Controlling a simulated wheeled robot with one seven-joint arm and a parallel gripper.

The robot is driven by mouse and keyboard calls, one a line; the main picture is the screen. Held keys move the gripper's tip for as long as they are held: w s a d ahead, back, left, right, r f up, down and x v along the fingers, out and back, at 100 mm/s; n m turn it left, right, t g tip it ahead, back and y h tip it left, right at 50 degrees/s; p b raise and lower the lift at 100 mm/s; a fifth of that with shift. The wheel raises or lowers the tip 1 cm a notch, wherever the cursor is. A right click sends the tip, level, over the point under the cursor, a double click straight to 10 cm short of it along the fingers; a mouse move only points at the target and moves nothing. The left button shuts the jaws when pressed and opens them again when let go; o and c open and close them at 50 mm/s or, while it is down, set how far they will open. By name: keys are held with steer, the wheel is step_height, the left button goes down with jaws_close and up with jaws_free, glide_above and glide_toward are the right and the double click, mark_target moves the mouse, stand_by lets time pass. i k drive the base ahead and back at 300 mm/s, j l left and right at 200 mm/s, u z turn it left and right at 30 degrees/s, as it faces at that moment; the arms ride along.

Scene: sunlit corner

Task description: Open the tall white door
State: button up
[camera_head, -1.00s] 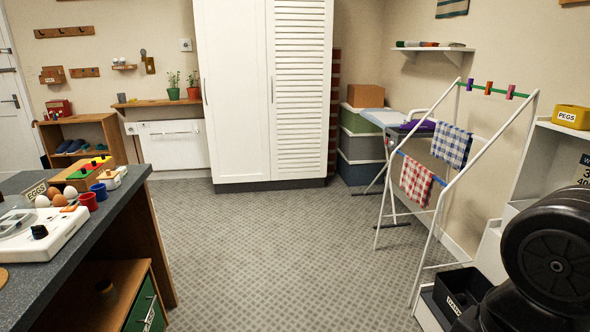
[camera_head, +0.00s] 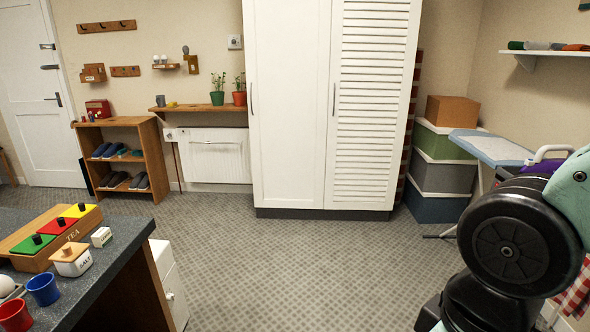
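A tall white cupboard stands against the back wall. Its left door (camera_head: 288,110) has plain panels, with a dark upright handle (camera_head: 251,99) near its left edge. Its right door (camera_head: 373,100) is louvred, with a dark handle (camera_head: 334,99) near its left edge. Both look shut. A white panelled door (camera_head: 40,110) in the wall at the far left also looks shut, with a dark lever handle (camera_head: 54,99) on its right side. My arm shows at the lower right, apart from all these doors. My gripper is out of view.
A dark counter (camera_head: 112,262) fills the lower left. A shoe rack (camera_head: 157,160) and a white heater (camera_head: 215,158) stand along the back wall. Stacked boxes (camera_head: 440,178) and an ironing board (camera_head: 492,147) are at the right. The patterned floor (camera_head: 300,262) before the cupboard is clear.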

mark_target(286, 42)
steer(key=i, duration=2)
steer(key=i+u, duration=0.25)
steer(key=i, duration=0.4)
steer(key=i+u, duration=0.2)
steer(key=i, duration=0.45)
steer(key=i+l+u, duration=0.25)
steer(key=i, duration=0.4)
steer(key=i+l+u, duration=0.1)
steer(key=i+u, duration=0.25)
steer(key=i, duration=0.15)
steer(key=i+l+u, duration=0.7)
steer(key=i, duration=0.2)
steer(key=j, duration=0.05)
